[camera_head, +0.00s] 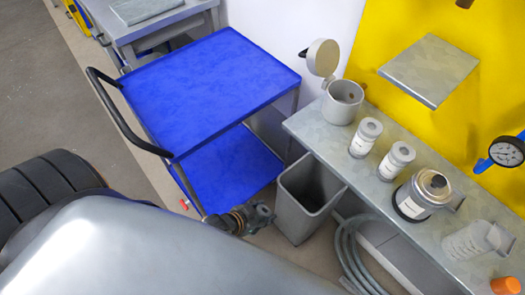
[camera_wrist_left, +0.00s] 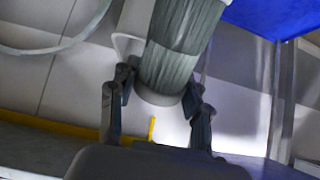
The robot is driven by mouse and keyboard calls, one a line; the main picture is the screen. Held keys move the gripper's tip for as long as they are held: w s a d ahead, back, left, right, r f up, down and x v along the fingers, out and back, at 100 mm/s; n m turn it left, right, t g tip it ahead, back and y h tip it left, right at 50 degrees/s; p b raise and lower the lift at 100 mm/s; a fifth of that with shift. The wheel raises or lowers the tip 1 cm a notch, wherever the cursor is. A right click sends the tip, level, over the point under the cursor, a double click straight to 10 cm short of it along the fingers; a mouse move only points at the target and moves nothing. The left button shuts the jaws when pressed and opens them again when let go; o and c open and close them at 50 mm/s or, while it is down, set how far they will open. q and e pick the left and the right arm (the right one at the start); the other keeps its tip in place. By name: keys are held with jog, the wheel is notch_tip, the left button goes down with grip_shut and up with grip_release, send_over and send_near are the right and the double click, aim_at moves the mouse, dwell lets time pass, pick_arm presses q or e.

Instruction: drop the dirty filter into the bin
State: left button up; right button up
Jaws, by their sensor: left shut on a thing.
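My left gripper (camera_head: 258,216) is low beside the grey open-topped bin (camera_head: 300,222), just left of its rim in the head view. In the left wrist view, my left gripper (camera_wrist_left: 158,86) is shut on the dirty filter (camera_wrist_left: 182,48), a grey-green pleated cylinder with a pale end. One finger lies on each side near that end. The filter's far end runs out of the top of the wrist view. In the head view I cannot make the filter out clearly at the gripper. The bin's inside looks dark and its bottom is hard to see. My right gripper is not in view.
A blue two-shelf cart (camera_head: 215,80) stands left of the bin. A grey bench (camera_head: 330,140) at the right holds a lidded pot (camera_head: 342,102), two labelled jars (camera_head: 365,138), a labelled canister (camera_head: 415,197) and a clear cup (camera_head: 467,241). A grey hose (camera_head: 350,255) hangs below the bench.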

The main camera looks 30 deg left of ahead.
pick_arm(q)
jog(key=w+d+b, duration=0.4)
jog(key=w, duration=0.8)
jog(key=w+d+b, duration=0.5)
jog(key=w, duration=0.7)
jog(key=shift+w, duration=0.4)
jog(key=shift+d, duration=0.1)
jog(key=o, duration=1.3)
jog(key=shift+c, duration=0.2)
jog(key=v, duration=1.2)
